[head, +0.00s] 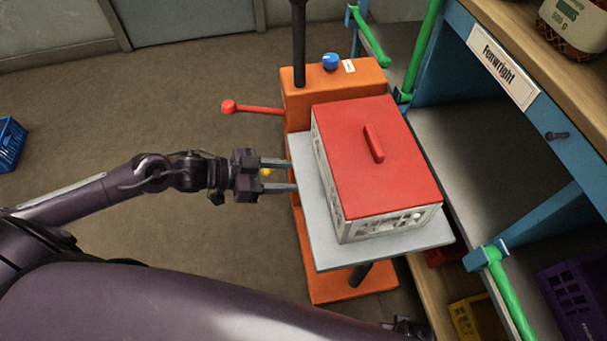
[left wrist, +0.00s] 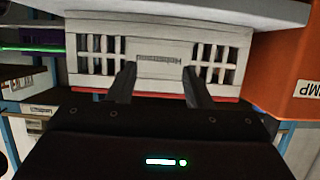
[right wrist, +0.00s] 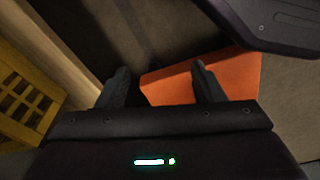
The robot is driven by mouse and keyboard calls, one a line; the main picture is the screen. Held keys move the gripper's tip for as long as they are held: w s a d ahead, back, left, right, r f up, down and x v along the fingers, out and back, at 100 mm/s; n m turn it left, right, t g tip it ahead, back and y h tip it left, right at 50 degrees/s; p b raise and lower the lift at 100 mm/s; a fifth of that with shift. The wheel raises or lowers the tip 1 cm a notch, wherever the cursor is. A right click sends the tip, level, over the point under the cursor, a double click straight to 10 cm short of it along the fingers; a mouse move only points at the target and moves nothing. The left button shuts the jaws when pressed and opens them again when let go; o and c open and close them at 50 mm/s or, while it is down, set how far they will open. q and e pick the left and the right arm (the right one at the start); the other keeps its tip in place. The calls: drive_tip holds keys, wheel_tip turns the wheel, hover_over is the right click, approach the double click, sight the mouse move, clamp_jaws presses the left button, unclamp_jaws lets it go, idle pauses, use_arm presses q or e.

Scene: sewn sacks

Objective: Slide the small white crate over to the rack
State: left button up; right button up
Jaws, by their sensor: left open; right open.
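The small white crate (head: 388,226) has a red lid (head: 345,165) with a handle and stands upright on the grey platform (head: 345,257) of an orange lift. My left gripper (head: 292,175) is open and empty at the crate's left side, apart from it. In the left wrist view its fingers (left wrist: 159,70) point at the crate's slotted white side (left wrist: 159,40). The rack (head: 462,65), with a blue frame and a grey shelf (head: 465,150), stands right of the platform. My right gripper (right wrist: 158,70) is open and empty, low by the orange lift base (right wrist: 205,82).
Green bars (head: 420,45) stand at the rack's near side, with a gap between them facing the crate. A red lever (head: 255,109) and blue knob (head: 330,61) are on the lift.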

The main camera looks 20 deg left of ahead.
use_arm(q)
drive_tip(key=shift+r+b+x, duration=0.1)
drive_tip(key=shift+b+x, duration=1.3)
drive_tip(key=shift+r+b+x, duration=0.15)
drive_tip(key=shift+b+x, duration=1.2)
drive_tip(key=shift+x, duration=0.05)
use_arm(e)
drive_tip(key=w+a+r, duration=0.1)
drive_tip(key=r, duration=0.7)
drive_tip(key=w+a+r, duration=0.1)
drive_tip(key=a+r, duration=0.1)
drive_tip(key=r, duration=0.6)
drive_tip(key=shift+w+r+n+g, duration=0.4)
drive_tip(key=shift+a, duration=0.1)
use_arm(q)
drive_tip(key=shift+w+d, duration=0.1)
drive_tip(key=shift+d, duration=0.05)
